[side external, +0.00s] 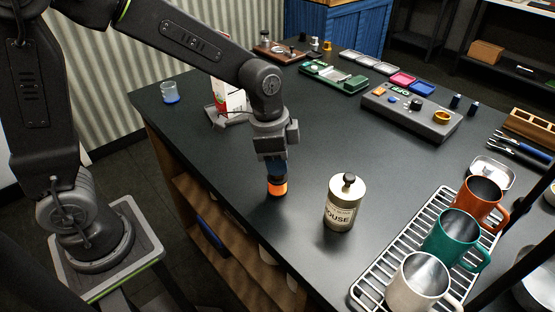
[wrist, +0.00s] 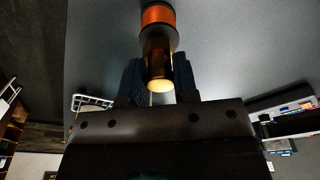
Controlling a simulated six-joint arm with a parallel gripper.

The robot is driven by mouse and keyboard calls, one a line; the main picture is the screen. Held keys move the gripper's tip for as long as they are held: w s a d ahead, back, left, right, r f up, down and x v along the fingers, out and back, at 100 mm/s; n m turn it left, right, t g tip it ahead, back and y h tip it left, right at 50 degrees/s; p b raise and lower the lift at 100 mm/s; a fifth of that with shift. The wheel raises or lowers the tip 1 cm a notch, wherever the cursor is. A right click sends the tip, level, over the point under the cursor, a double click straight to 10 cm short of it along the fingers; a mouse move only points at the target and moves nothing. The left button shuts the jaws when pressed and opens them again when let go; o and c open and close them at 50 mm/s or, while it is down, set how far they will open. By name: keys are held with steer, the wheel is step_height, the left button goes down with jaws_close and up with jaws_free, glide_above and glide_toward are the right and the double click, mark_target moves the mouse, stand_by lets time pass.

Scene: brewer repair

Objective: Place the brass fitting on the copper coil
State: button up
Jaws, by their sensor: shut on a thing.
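The copper coil (side external: 277,188) is a bright orange winding with a dark flange, standing on the dark bench below my gripper (side external: 274,168). In the wrist view the coil (wrist: 158,15) shows at the top. My gripper (wrist: 159,75) has its dark blue fingers shut on the brass fitting (wrist: 158,62), a short brass cylinder with a bright near end. The fitting lines up with the coil, and its far end meets the dark flange in the picture. I cannot tell whether it touches or seats there. In the side view the fingers hide the fitting.
A cream canister (side external: 341,203) stands just right of the coil. A wire rack (side external: 375,277) with several mugs is at the front right. A grey control panel (side external: 411,112) and a green tray (side external: 333,77) are farther back. The bench's left edge is close to the coil.

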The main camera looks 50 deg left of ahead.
steer(key=shift+f, duration=0.25)
steer(key=shift+f, duration=0.15)
steer(key=o, duration=0.9)
steer(key=shift+o, duration=0.2)
step_height(320, 180, up, 11)
steer(key=s+a, duration=0.1)
steer(key=s+a+n+t, duration=0.2)
steer(key=s+a+n, duration=0.1)
steer(key=s, duration=0.4)
steer(key=s+a+n+t+y, duration=0.1)
steer(key=s+a+n+t, duration=0.1)
steer(key=s+a+n, duration=0.2)
steer(key=shift+s+r+n, duration=0.35)
steer(key=shift+s+n, duration=0.65)
steer(key=shift+s, duration=0.35)
